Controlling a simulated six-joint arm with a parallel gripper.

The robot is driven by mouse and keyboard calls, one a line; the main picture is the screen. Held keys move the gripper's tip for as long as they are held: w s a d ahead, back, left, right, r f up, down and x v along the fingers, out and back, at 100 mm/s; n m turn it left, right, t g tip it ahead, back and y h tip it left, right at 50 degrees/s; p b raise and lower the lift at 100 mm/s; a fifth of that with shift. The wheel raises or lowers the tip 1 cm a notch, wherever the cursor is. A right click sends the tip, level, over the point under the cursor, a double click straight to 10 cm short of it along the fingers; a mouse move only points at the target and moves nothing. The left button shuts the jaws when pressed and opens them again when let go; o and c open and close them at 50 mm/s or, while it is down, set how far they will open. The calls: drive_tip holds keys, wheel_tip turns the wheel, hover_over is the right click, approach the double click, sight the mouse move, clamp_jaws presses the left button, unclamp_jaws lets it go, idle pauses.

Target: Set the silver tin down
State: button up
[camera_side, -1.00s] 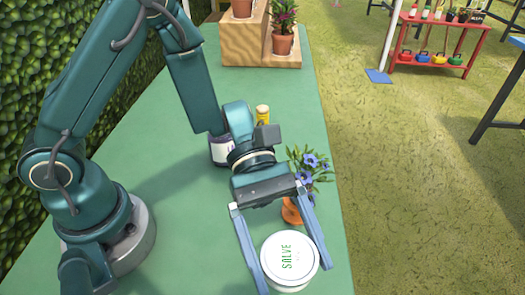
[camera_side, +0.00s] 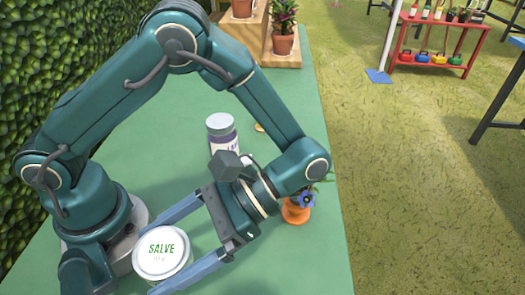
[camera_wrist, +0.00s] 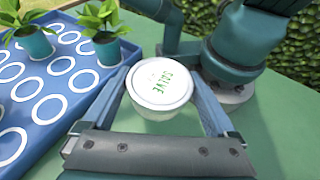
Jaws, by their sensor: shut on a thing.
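The silver tin (camera_side: 163,253) has a white lid marked SALVE in green and sits between the fingers of my gripper (camera_side: 172,246), near my arm's base in the side view. In the wrist view the tin (camera_wrist: 160,86) is upright between both fingers of my gripper (camera_wrist: 160,85). My gripper is shut on it. I cannot tell whether the tin's underside touches the green table (camera_side: 310,255).
A blue tray (camera_wrist: 62,90) with ringed holes and two potted seedlings lies left in the wrist view. An orange pot with blue flowers (camera_side: 297,211) stands at right. Wooden steps (camera_side: 245,38) hold plants at the back.

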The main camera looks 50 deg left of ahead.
drive_tip(key=w+a+r+m+t+y, duration=0.2)
drive_tip(key=w+a+m+t+y, duration=0.75)
drive_tip(key=m+t, duration=0.7)
drive_tip(key=w+d+r+m+t+h, duration=0.2)
drive_tip(key=w+r+m+t+h, duration=0.95)
drive_tip(key=m, duration=0.45)
drive_tip(key=n+g+y, duration=1)
drive_tip(key=n+y, duration=0.1)
drive_tip(key=n, duration=0.2)
hover_over(183, 157)
drive_tip(key=shift+f, duration=10.7)
